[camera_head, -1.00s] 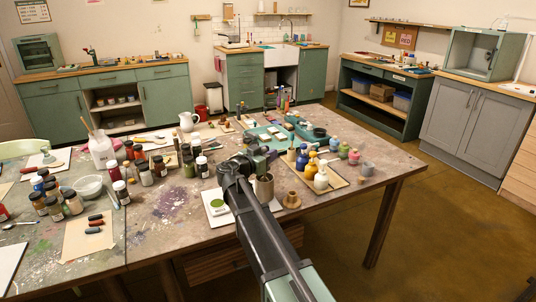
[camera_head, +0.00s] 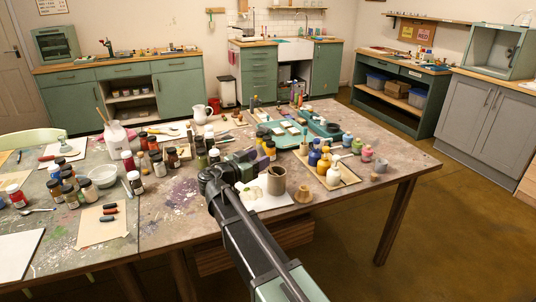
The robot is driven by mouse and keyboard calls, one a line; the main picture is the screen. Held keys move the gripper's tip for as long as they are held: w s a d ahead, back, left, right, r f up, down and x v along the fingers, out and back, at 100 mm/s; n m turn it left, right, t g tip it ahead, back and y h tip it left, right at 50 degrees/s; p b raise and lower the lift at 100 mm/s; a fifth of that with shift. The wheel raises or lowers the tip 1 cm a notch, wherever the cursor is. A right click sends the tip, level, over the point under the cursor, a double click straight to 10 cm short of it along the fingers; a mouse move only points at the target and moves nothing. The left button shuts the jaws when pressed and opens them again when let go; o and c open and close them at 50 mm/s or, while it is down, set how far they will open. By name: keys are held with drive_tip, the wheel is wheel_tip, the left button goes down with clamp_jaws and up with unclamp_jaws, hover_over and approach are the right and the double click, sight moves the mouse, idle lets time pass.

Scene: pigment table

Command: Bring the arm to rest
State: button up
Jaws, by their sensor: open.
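My arm reaches in from the bottom right of the head view over the front of the pigment table (camera_head: 165,225). Its wrist bends to the right, and my gripper (camera_head: 262,158) points away over the middle of the table. It is open, and I see nothing held in it. The fingers are small and dark against the clutter. A grey-brown cup (camera_head: 276,181) stands just right of the wrist, with a wooden piece (camera_head: 303,195) beside it. My arm partly hides a white sheet (camera_head: 272,201) in front of the cup.
Several dark-capped pigment jars (camera_head: 172,158) stand left of the wrist. A tray with coloured bottles (camera_head: 338,176) lies to the right, and a teal tray (camera_head: 285,138) lies behind. A white bowl (camera_head: 104,176) is at the left. The table's front right is mostly bare.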

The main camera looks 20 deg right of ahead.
idle(0.9)
drive_tip(key=s+f+n+g+y, duration=0.65)
drive_tip(key=s+f+n, duration=0.25)
drive_tip(key=s+f, duration=0.3)
drive_tip(key=s+a+f+n+g+y, duration=0.1)
drive_tip(key=s+f+n+y, duration=0.15)
drive_tip(key=s+y, duration=0.4)
drive_tip(key=s+a+f+n+g+y, duration=0.1)
drive_tip(key=s+f+y, duration=0.2)
drive_tip(key=s, duration=0.6)
wheel_tip(320, 180, up, 16)
drive_tip(key=w+p, duration=0.1)
drive_tip(key=p, duration=1.4)
drive_tip(key=shift+w+d, duration=0.15)
drive_tip(key=shift+d, duration=0.3)
